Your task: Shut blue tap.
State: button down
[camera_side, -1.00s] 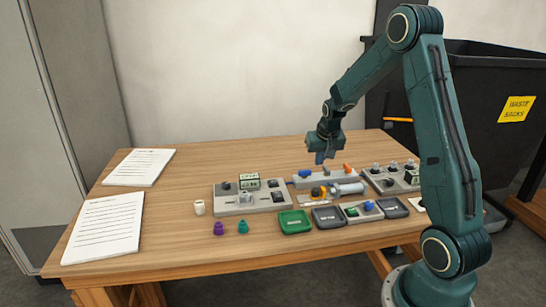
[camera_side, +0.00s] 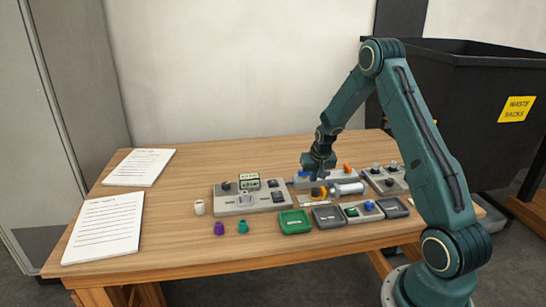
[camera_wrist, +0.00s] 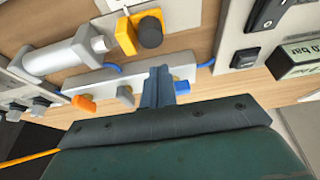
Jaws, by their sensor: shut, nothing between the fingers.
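The valve block (camera_wrist: 190,74) is a pale grey bar with three taps in a row. The blue tap (camera_wrist: 182,88) shows in the wrist view just right of my fingers, partly hidden by them. The grey tap (camera_wrist: 125,95) and the orange tap (camera_wrist: 84,104) are to the left in the wrist view.
A grey cylinder (camera_side: 348,188) and a yellow-orange fitting with a dark knob (camera_wrist: 149,33) are in front of the block. A control panel (camera_side: 226,205) with a display is left, and a knob panel (camera_side: 383,184) right. Blue tubing (camera_wrist: 113,67) runs near the block.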

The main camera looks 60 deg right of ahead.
jog(key=shift+w+d, duration=1.15)
